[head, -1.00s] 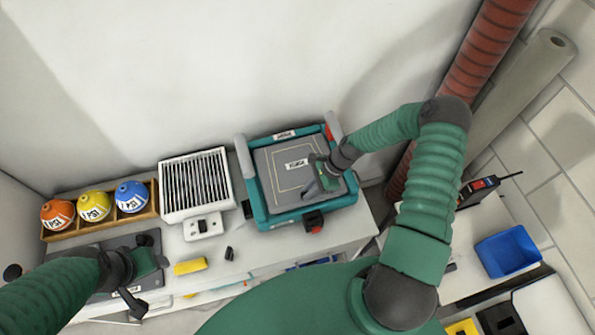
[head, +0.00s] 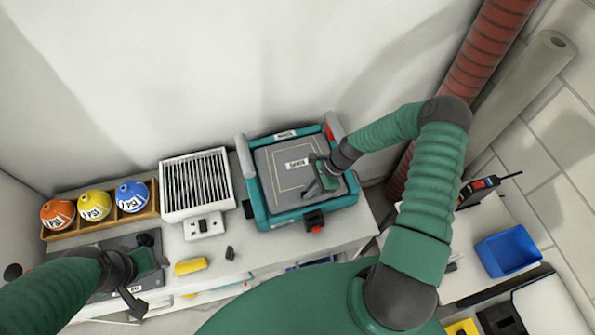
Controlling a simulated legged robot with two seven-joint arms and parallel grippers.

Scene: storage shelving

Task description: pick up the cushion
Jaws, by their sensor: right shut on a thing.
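The grey square cushion (head: 277,172), with a pale outlined square and a small white label, lies in a teal-framed tray (head: 262,217) on the white shelf top. My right gripper (head: 322,184) is over the cushion's right part and is shut on it. Its fingertips are partly hidden by the gripper body. The cushion still appears to be within the tray's frame. My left gripper (head: 142,272) is at the lower left, above a dark grey flat item, well away from the cushion. Its jaw opening is unclear.
Left of the tray stand a white slatted grille unit (head: 195,180) and a wooden rack (head: 97,222) with orange, yellow and blue balls. A yellow block (head: 190,266) lies in front. A red ribbed pipe (head: 486,50) and a blue bin (head: 508,250) are at right.

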